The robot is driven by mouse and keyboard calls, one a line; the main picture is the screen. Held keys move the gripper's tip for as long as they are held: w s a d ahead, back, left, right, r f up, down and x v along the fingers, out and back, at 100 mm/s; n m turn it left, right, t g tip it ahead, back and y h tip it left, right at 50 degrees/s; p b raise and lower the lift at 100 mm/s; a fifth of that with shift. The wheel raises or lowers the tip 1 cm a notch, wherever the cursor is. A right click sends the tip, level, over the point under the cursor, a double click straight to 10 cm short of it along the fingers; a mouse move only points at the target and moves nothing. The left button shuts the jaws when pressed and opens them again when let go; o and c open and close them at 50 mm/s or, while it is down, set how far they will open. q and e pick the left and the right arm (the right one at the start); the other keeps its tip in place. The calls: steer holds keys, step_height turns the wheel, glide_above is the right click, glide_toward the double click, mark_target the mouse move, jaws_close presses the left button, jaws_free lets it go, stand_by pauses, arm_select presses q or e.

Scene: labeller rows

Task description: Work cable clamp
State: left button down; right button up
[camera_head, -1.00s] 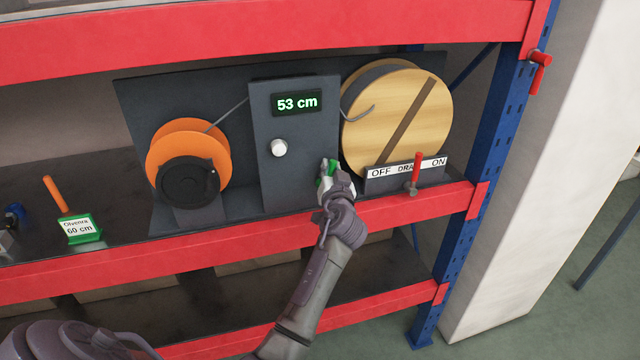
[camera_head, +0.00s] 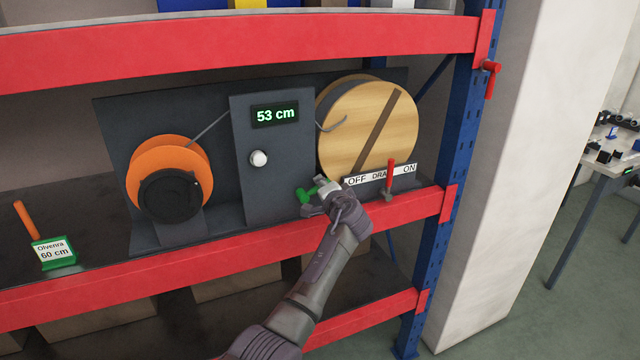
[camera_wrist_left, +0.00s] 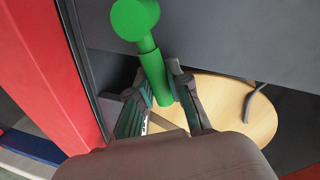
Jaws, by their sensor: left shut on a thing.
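The cable clamp shows as a green lever (camera_head: 305,195) low at the right edge of the dark upright panel (camera_head: 270,185). My left gripper (camera_head: 325,190) is shut on this lever, coming in from below and the right. In the left wrist view the green lever (camera_wrist_left: 153,72) has a round head, and its rod runs down between the fingers of my left gripper (camera_wrist_left: 160,105). The cable (camera_head: 332,126) ends in a bent grey tip in front of the wooden drum (camera_head: 350,135). The panel display (camera_head: 275,115) reads 53 cm. My right gripper is out of view.
An orange reel (camera_head: 165,158) stands left of the panel, a white knob (camera_head: 259,158) on it. A green 60 cm card holder (camera_head: 55,254) sits at left. The red shelf beam (camera_head: 150,279) runs in front.

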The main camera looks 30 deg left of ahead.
arm_select(q)
steer(key=shift+f+m, duration=0.2)
steer(key=shift+m, duration=0.1)
steer(key=shift+f, duration=0.1)
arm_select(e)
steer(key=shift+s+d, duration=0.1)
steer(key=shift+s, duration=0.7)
arm_select(q)
steer(key=shift+w, duration=0.1)
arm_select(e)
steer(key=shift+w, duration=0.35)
arm_select(q)
steer(key=c, duration=1.1)
jaws_free()
steer(key=shift+f, duration=0.1)
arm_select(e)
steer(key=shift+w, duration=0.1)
arm_select(q)
steer(key=v, duration=1.2)
steer(key=shift+w, duration=0.1)
